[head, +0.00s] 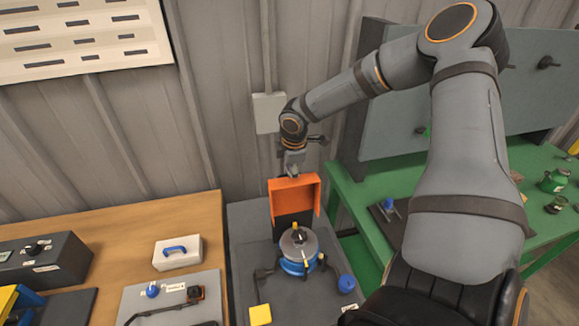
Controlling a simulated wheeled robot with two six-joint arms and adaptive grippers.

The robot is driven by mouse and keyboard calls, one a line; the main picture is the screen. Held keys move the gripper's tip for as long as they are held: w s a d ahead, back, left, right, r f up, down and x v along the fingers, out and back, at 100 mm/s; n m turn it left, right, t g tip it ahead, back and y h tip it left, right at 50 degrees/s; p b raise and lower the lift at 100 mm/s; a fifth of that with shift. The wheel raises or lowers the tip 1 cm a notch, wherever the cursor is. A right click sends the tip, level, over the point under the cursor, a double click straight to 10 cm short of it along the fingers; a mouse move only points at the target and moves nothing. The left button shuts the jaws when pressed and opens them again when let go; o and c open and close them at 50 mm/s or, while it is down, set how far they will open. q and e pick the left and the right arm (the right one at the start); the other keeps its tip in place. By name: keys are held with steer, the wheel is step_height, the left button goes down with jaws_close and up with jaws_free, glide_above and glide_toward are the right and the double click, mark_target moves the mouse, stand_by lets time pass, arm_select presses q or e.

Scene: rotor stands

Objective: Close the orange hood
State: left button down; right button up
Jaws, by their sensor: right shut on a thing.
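The orange hood (295,197) stands raised behind the rotor stand, its open side facing me and a dark panel (293,228) below it. The rotor (299,243), grey on top with a blue base, sits uncovered in front of the hood. My right gripper (293,172) is at the hood's top edge, shut on it. The exact finger contact is small and partly hidden. My left gripper is not in view.
A blue knob (346,283) and a yellow block (260,314) are on the grey plate near the rotor. A wooden table (200,215) with a white box (177,253) is at left, a green table (360,205) at right. A wall stands close behind the hood.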

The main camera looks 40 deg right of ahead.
steer(key=shift+f, duration=0.1)
steer(key=shift+s+a+r+p, duration=0.35)
steer(key=shift+s+a+p, duration=0.15)
steer(key=shift+s+p, duration=0.3)
steer(key=shift+c, duration=0.3)
steer(key=shift+s+a, duration=0.15)
steer(key=shift+s, duration=0.05)
steer(key=shift+c, duration=0.2)
steer(key=shift+s, duration=0.1)
jaws_close()
steer(key=o, duration=0.9)
jaws_free()
steer(key=shift+c, duration=0.2)
steer(key=shift+r, duration=0.1)
steer(key=p+v, duration=0.6)
steer(key=shift+r, duration=0.15)
steer(key=shift+f, duration=0.2)
